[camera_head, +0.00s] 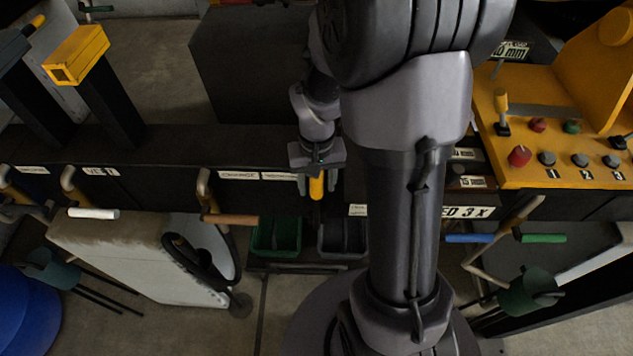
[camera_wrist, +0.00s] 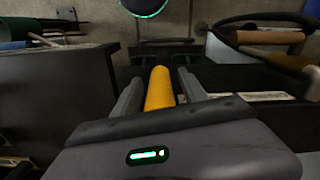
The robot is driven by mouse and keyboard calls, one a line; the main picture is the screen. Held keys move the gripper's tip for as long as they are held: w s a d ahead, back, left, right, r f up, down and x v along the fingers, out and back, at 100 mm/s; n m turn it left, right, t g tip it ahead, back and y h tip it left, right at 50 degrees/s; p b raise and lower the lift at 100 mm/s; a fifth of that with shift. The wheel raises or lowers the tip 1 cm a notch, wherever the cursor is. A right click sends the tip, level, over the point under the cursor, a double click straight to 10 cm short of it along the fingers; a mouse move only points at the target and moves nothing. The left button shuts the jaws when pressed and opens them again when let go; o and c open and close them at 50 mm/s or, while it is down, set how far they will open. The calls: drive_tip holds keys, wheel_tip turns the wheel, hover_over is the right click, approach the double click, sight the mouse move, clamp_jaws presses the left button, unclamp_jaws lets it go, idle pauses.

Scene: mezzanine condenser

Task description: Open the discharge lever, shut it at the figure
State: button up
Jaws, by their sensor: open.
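A lever with a yellow grip (camera_head: 316,187) points out from the dark bench front, below my wrist. I cannot read whether it is the discharge lever. My gripper (camera_head: 317,184) is open, with one finger on each side of the yellow grip. In the wrist view the yellow grip (camera_wrist: 160,90) stands between the two fingers, with a narrow gap beside it. The lever's base is hidden. A white plate (camera_head: 240,175) with partly hidden lettering is left of my gripper. A display plate (camera_head: 513,50) at upper right ends in "0 mm".
Levers with brown (camera_head: 231,220), white (camera_head: 94,213), blue (camera_head: 468,239) and green (camera_head: 543,238) grips line the bench front. A green bin (camera_head: 277,238) and a dark bin (camera_head: 342,239) stand below. A yellow button console (camera_head: 558,120) is at right. My arm hides part of the bench.

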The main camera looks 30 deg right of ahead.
clamp_jaws()
idle(1.4)
